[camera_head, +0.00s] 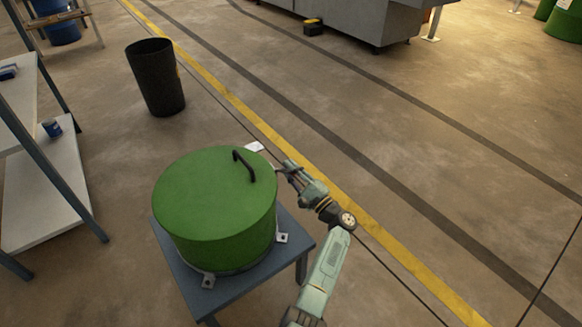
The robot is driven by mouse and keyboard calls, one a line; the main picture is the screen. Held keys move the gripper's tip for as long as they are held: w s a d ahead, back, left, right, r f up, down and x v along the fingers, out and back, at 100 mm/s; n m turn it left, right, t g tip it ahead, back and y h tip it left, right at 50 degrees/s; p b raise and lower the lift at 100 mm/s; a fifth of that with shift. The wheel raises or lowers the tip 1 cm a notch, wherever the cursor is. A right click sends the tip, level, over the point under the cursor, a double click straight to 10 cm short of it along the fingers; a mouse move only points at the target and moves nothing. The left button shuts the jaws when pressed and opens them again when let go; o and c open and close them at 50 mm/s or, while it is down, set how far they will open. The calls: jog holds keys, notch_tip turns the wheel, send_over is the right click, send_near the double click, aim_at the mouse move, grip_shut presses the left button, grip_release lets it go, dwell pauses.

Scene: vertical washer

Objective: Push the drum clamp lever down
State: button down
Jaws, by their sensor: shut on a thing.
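The green drum (212,200) stands upright, with a flat lid and a black curved handle (247,170) on top. The clamp lever (277,170) is only a small piece at the drum's right side, near the lid's height. My gripper (284,171) reaches in from the right and is shut on the lever. The fingertips are small here, and the lever is mostly hidden by them and the drum. Its exact angle cannot be told.
The drum sits on a blue-grey stand (222,296) with metal brackets at its corners. A black bin (155,80) stands behind to the left. A shelf rack (50,190) is at the left. Floor to the right is clear.

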jog(key=shift+f+m+t, duration=0.2)
jog(key=shift+m+t, duration=0.1)
jog(key=shift+m, duration=0.3)
jog(key=shift+f, duration=0.15)
jog(key=c, duration=1.3)
grip_release()
jog(key=shift+a, duration=0.1)
jog(key=shift+c, duration=0.2)
